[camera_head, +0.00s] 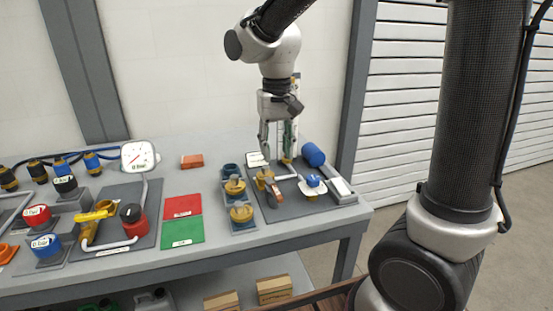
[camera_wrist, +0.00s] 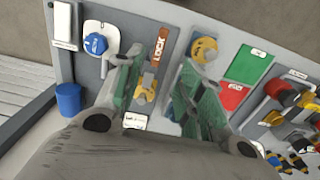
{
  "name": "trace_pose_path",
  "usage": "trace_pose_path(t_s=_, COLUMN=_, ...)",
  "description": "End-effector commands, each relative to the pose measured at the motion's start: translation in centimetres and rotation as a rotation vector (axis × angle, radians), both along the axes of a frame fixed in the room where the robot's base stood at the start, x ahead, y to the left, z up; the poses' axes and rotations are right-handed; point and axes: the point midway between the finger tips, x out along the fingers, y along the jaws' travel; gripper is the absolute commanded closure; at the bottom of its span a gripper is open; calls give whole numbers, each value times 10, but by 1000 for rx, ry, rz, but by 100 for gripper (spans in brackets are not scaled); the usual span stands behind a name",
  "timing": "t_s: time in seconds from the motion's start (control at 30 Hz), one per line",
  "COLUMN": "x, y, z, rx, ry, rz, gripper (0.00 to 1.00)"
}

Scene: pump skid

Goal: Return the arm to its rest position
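My gripper (camera_head: 277,154) hangs from the arm above the right part of the bench, fingers pointing down. It is over the back of the grey plate (camera_head: 296,202) with the pump parts. In the wrist view the two green-padded fingers (camera_wrist: 160,66) stand apart with nothing between their tips, so the gripper is open and empty. Below it are a yellow valve (camera_head: 264,178), a brown-orange LOCK tag (camera_head: 276,196) and a blue knob on a white plate (camera_head: 313,181). How high the fingertips are above these parts is hard to tell.
A grey tray (camera_head: 225,190) with yellow parts, red (camera_head: 183,206) and green (camera_head: 182,232) mats, and a dial gauge (camera_head: 138,155) stand to the left. A brown-orange block (camera_head: 192,161) lies at the back. The space above the bench left of the arm is clear.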

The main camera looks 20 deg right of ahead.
Motion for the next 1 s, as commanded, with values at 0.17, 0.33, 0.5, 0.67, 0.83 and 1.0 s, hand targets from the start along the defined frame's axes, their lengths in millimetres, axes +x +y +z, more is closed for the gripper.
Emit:
trace_pose_path(t_s=0.17, x=0, y=0, z=1, rx=0, ry=0, rz=0, gripper=62)
trace_pose_path(t_s=0.33, x=0, y=0, z=1, rx=0, ry=0, rz=20, gripper=62)
trace_pose_path(t_s=0.5, x=-25, y=-13, z=-11, rx=-12, ry=32, rz=199, gripper=62)
trace_pose_path(t_s=0.67, x=-63, y=-58, z=7, rx=6, ry=-25, rz=263, gripper=62)
trace_pose_path(t_s=0.83, x=-110, y=-110, z=26, rx=19, ry=-134, rz=238, gripper=62)
trace_pose_path(t_s=1.0, x=-152, y=-149, z=40, rx=14, ry=-262, rz=129, gripper=62)
